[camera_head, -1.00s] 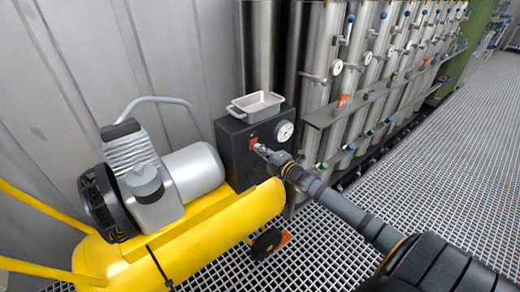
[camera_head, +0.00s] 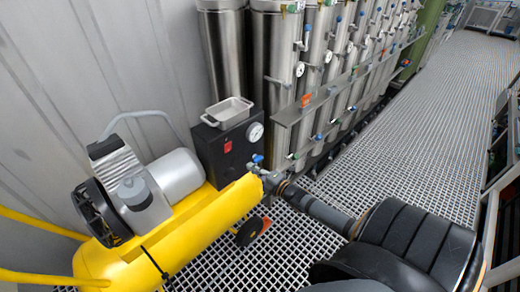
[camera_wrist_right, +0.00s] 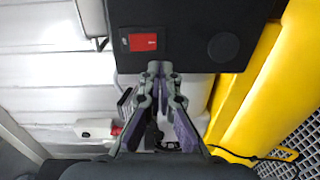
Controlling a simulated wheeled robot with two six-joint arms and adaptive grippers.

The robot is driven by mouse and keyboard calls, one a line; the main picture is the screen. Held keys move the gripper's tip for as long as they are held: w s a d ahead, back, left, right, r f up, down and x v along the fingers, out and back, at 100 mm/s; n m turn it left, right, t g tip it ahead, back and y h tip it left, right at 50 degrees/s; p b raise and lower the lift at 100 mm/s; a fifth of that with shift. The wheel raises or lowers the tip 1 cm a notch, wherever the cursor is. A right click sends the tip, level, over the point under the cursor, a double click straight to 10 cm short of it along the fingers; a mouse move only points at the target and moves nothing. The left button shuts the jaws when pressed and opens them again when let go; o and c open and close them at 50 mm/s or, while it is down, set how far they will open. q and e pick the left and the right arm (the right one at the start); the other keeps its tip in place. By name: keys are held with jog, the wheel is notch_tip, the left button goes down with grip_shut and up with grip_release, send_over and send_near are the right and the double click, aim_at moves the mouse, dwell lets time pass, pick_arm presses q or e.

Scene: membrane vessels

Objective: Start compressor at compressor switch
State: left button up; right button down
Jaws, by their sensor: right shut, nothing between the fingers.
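The compressor (camera_head: 205,223) has a yellow tank and a black control box (camera_head: 212,163). The compressor switch (camera_head: 228,147) is a red piece on the box's front; it also shows in the right wrist view (camera_wrist_right: 138,42). My right gripper (camera_head: 257,167) is shut and empty, to the right of and below the switch, apart from it. In the right wrist view its fingertips (camera_wrist_right: 160,68) are together, below the red switch. My left gripper is not in view.
A round gauge (camera_head: 255,132) is on the box, and a metal tray (camera_head: 228,112) sits on top. Tall steel vessels (camera_head: 275,60) with valves and a rail stand behind. The grating floor (camera_head: 425,120) is open to the right.

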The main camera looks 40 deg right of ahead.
jog(key=shift+s+d+f+p, duration=0.1)
jog(key=shift+s+f+p, duration=0.1)
jog(key=shift+s, duration=0.55)
jog(key=shift+s+d+f+p, duration=0.1)
jog(key=shift+s+f+p, duration=0.1)
jog(key=shift+s, duration=0.55)
